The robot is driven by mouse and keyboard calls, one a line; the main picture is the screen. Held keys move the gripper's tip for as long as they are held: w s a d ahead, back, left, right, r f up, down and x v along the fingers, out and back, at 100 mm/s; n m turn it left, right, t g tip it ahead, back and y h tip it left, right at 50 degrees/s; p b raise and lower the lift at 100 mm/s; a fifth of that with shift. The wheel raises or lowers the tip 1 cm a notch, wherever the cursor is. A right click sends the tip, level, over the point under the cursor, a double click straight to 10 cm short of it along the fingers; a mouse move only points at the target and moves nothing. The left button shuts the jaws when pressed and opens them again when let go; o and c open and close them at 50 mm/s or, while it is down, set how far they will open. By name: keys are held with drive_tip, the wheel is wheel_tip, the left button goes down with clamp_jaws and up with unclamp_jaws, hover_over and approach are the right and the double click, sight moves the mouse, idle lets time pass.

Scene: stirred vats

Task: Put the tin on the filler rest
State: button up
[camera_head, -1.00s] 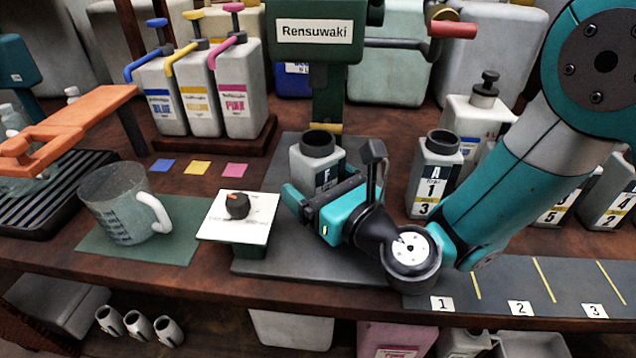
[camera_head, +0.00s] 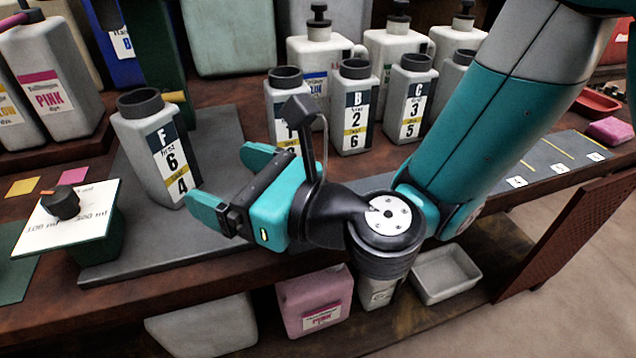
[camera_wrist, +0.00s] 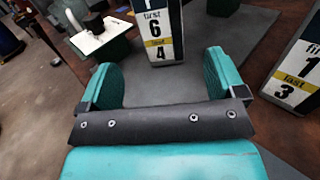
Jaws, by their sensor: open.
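The tin marked F (camera_head: 148,145) is a pale can with a dark round neck and a label reading first 6, last 4. It stands upright on the grey plate (camera_head: 215,140) in front of the green filler column (camera_head: 160,45). My gripper (camera_head: 228,182) is open and empty to the right of the tin, with its fingers toward it and a gap between. In the wrist view the tin's label (camera_wrist: 158,30) shows beyond the open fingers (camera_wrist: 163,75), with bare plate between. The tin's top is cut off there.
Other labelled tins (camera_head: 354,105) stand in rows behind and right of my gripper. A white dial card (camera_head: 75,220) on a green block is left of the tin. A pink canister (camera_head: 315,300) and white tray (camera_head: 443,272) are below. The numbered strip (camera_head: 520,165) at right is clear.

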drive_tip(key=shift+r, duration=0.1)
drive_tip(key=s+d+n+g+h, duration=0.3)
drive_tip(key=d+n+h, duration=0.3)
drive_tip(key=d+n, duration=0.7)
drive_tip(key=s+d+n+g+h, duration=0.3)
drive_tip(key=d+n+h, duration=0.3)
drive_tip(key=d+n, duration=0.8)
drive_tip(key=s+n, duration=0.1)
drive_tip(key=n, duration=0.1)
drive_tip(key=shift+s+n+g, duration=0.3)
drive_tip(key=shift+s+g, duration=0.1)
drive_tip(key=shift+a+r, duration=0.1)
